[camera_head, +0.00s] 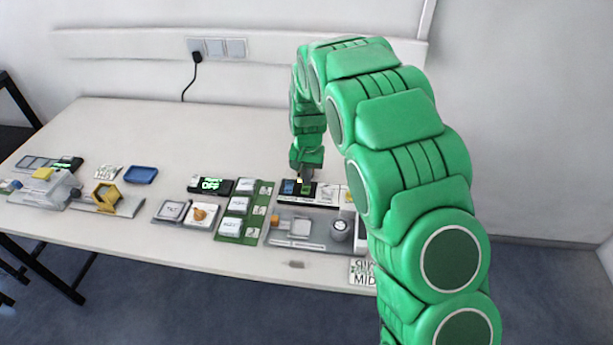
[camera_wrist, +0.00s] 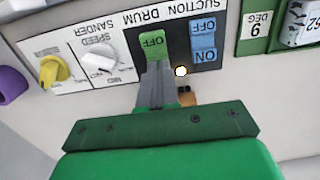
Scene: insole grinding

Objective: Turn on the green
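A green switch (camera_wrist: 152,45) marked OFF sits on the black part of a control panel (camera_wrist: 120,72) labelled SUCTION DRUM, with its lettering upside down in the wrist view. A blue switch (camera_wrist: 204,42) with ON lettering is beside it on the right. My gripper (camera_wrist: 157,66) has its grey fingers together with nothing visible between them. The fingertips overlap the green switch's lower edge in the wrist view; I cannot tell whether they touch it. In the head view my gripper (camera_head: 306,174) is over the panel, close to the green switch (camera_head: 306,188) and blue switch (camera_head: 289,187).
Yellow (camera_wrist: 52,70) and white (camera_wrist: 99,60) knobs are left of the switches in the wrist view. In the head view, a black display reading OFF (camera_head: 210,186) and a green tray (camera_head: 232,228) stand left. The table's back (camera_head: 200,130) is clear.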

